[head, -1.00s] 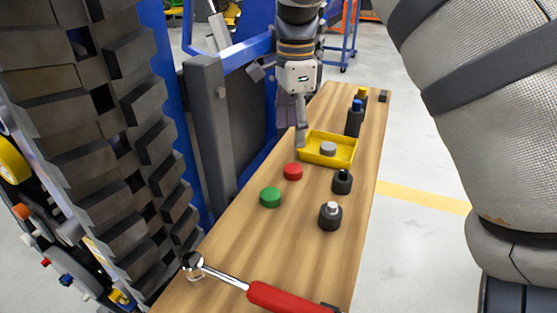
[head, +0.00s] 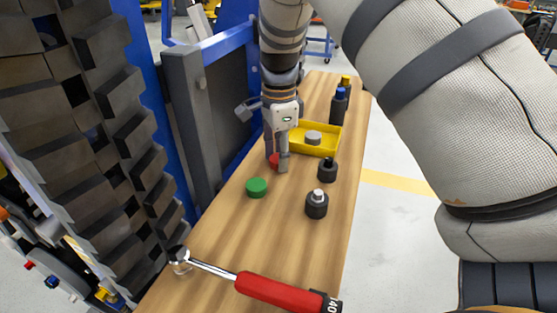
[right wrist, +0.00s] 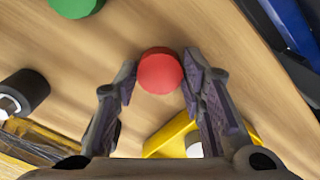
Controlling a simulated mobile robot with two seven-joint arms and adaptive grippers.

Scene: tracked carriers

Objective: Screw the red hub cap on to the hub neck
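The red hub cap (head: 273,161) lies on the wooden bench, partly hidden by my right gripper (head: 277,164) in the head view. In the right wrist view the red cap (right wrist: 159,71) sits between the open fingertips of that gripper (right wrist: 158,75). The right-hand finger is very close to the cap; a gap shows on the left side. Two black hubs stand to the right: one with a dark neck (head: 327,169) and one with a silver neck (head: 317,204). I cannot tell which one the task means. My left gripper is out of view.
A green cap (head: 257,187) lies nearer on the bench. A yellow tray (head: 327,150) holds a grey cap (head: 313,138). Blue-topped (head: 339,105) and yellow-topped hubs stand behind. A red-handled wrench (head: 275,290) lies at the near end. Track links (head: 90,130) rise at left.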

